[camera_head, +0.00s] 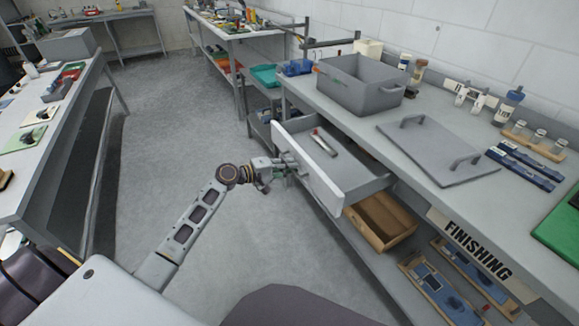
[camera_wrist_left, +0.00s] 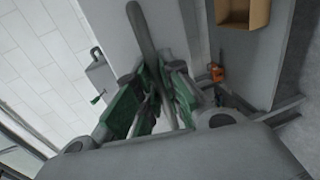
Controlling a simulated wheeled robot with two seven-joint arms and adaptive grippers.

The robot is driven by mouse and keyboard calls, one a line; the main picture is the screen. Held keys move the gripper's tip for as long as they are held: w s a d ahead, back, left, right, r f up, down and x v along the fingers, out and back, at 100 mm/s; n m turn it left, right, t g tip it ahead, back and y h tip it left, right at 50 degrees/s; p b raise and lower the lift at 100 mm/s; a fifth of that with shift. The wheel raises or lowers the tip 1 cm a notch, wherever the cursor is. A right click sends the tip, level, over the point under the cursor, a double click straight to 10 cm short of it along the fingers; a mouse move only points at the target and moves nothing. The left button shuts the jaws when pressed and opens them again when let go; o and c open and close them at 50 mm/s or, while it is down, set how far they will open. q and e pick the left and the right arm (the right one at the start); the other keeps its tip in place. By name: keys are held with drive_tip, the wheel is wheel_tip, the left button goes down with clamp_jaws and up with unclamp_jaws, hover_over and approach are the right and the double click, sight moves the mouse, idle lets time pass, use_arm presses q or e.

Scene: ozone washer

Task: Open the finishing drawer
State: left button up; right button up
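The finishing drawer (camera_head: 307,168) is pulled well out from under the right-hand workbench, and its white front faces left. A small tool (camera_head: 323,142) with a red end lies inside it. My left gripper (camera_head: 288,168) is at the outer face of the drawer front, at its handle. In the left wrist view, the grey handle bar (camera_wrist_left: 143,32) runs down between the two green-padded fingers (camera_wrist_left: 160,95), which look closed around it. The exact contact is partly hidden. My right gripper is not in view.
The workbench (camera_head: 349,115) holds a grey bin (camera_head: 361,84), a flat lid with two handles (camera_head: 437,147) and small bottles. An open brown box (camera_head: 381,221) sits below the drawer, near the FINISHING label (camera_head: 476,249). Another table (camera_head: 52,128) stands left. The floor between is clear.

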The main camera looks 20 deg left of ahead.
use_arm(q)
drive_tip(key=o, duration=0.5)
drive_tip(key=shift+c, duration=0.2)
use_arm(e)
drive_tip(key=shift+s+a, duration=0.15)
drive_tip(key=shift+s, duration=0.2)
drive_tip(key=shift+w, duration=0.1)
use_arm(q)
drive_tip(key=v, duration=1.2)
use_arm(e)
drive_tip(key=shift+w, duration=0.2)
